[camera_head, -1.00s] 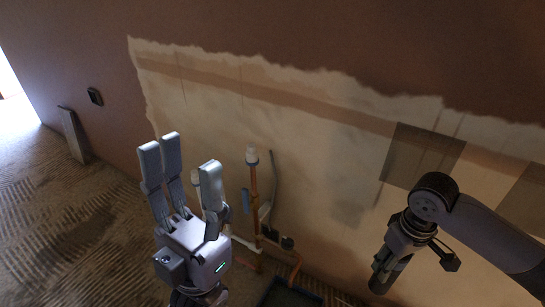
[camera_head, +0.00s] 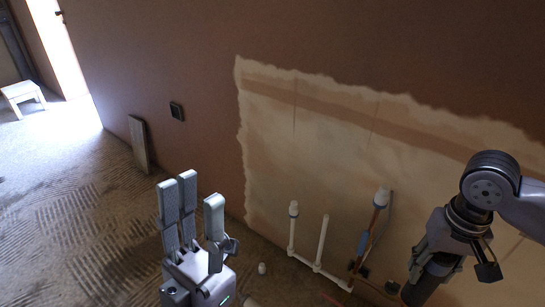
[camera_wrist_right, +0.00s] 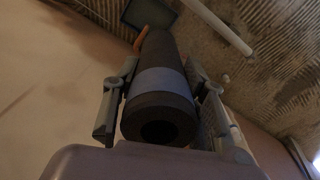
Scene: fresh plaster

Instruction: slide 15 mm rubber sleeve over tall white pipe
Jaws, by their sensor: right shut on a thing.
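My right gripper (camera_head: 440,262) is shut on a dark rubber sleeve (camera_head: 420,289) at the lower right of the head view. In the right wrist view the sleeve (camera_wrist_right: 160,118) lies between the fingers, with a grey-blue band and its open end towards the camera. Two white upright pipes stand by the wall: a bare one (camera_head: 322,240) and, to its left, one with a white cap (camera_head: 292,228). The bare one looks longer. The sleeve is apart from both, to their right. My left gripper (camera_head: 195,205) is open and empty, fingers upward.
A copper pipe (camera_head: 374,222) with a white cap and blue part stands right of the white pipes. A small white piece (camera_head: 262,268) lies on the floor. A board (camera_head: 139,143) leans on the wall; a white stool (camera_head: 22,95) stands far left. The left floor is mostly clear.

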